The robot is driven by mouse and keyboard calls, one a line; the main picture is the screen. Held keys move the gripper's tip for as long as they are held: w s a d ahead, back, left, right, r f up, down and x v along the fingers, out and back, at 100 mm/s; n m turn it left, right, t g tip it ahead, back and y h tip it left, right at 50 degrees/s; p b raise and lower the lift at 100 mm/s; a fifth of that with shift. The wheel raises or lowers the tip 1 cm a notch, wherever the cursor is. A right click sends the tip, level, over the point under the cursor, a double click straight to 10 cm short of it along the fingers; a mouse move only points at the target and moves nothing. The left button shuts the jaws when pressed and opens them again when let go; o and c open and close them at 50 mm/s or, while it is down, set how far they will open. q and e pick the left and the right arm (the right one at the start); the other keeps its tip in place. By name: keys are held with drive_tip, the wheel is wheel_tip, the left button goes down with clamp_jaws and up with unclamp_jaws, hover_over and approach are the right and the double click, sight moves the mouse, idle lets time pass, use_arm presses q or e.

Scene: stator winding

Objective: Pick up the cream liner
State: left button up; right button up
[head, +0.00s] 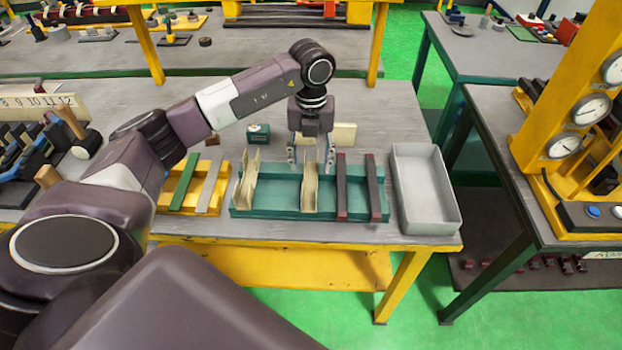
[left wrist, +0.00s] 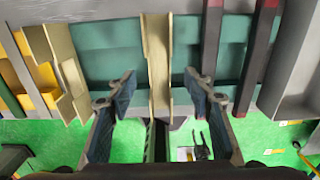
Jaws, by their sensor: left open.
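A cream liner (head: 309,192), a narrow folded channel, lies across the teal tray (head: 277,206) near its middle. It also shows in the left wrist view (left wrist: 157,60), running upright in the picture. My left gripper (head: 310,160) points down over this liner, open, with one finger on each side. In the left wrist view, the liner passes between the open fingers (left wrist: 160,90), with a gap on both sides. More cream liner pieces (head: 247,185) stand at the tray's left end, also in the left wrist view (left wrist: 62,70). My right gripper is not in view.
Two dark red strips (head: 342,190) lie across the tray to the right. A grey bin (head: 450,212) stands right of the tray. A yellow tray (head: 166,205) with green and grey strips is at left. A small green box (head: 258,132) sits behind.

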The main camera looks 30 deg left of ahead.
sight(310, 183)
use_arm(q)
drive_tip(key=f+p, duration=0.1)
drive_tip(key=f, duration=0.1)
drive_tip(key=f+p, duration=0.1)
drive_tip(key=f, duration=0.1)
drive_tip(key=shift+s+f, duration=0.2)
drive_tip(key=shift+f, duration=0.05)
drive_tip(key=shift+w+f, duration=0.1)
drive_tip(key=shift+f, duration=0.25)
drive_tip(key=shift+c, duration=0.4)
drive_tip(key=c, duration=0.9)
drive_tip(key=shift+o, duration=0.2)
drive_tip(key=shift+r, duration=0.1)
